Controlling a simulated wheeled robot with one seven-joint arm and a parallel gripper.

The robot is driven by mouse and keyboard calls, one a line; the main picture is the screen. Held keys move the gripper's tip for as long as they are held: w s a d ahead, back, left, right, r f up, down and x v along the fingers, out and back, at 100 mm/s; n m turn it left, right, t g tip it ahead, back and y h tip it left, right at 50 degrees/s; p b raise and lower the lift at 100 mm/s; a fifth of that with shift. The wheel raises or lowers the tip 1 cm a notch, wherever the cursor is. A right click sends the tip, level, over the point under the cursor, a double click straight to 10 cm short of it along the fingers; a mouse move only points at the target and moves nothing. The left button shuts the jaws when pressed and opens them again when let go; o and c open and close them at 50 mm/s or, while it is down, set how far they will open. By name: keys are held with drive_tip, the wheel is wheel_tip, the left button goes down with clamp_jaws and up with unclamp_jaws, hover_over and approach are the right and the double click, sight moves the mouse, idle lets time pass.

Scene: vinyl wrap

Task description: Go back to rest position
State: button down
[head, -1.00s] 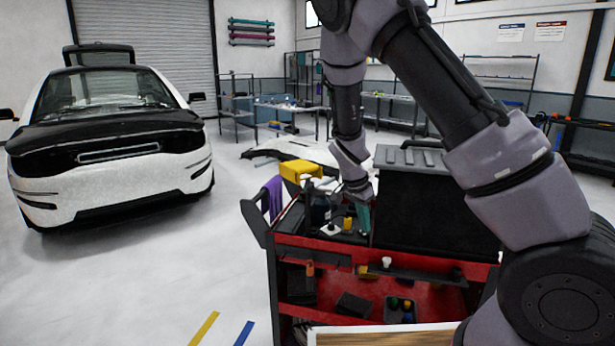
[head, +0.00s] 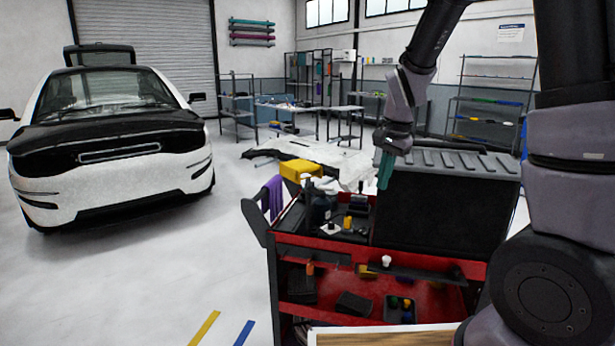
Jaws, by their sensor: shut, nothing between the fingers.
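My gripper (head: 385,185) hangs pointing down at the end of my raised arm in the head view. Its narrow teal fingers are together, with nothing seen held between them. It is above the red tool cart (head: 340,243), beside the left end of the black case (head: 440,215) on the cart. My arm rises from the right side of the picture and bends over at the top.
A white car (head: 110,140) stands at left. Open floor (head: 130,280) lies between car and cart. Shelves (head: 490,105) stand behind.

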drive_tip(key=s+d+r+n+t, duration=0.2)
drive_tip(key=s+d+r, duration=0.1)
drive_tip(key=s+r, duration=0.6)
drive_tip(key=s+d+r+n+t+y, duration=0.1)
drive_tip(key=s+d+r+n+t, duration=0.1)
drive_tip(key=s+r, duration=0.6)
drive_tip(key=shift+s+d+r+n+t, duration=0.4)
drive_tip(key=shift+r+n+t, duration=0.2)
drive_tip(key=shift+r, duration=0.25)
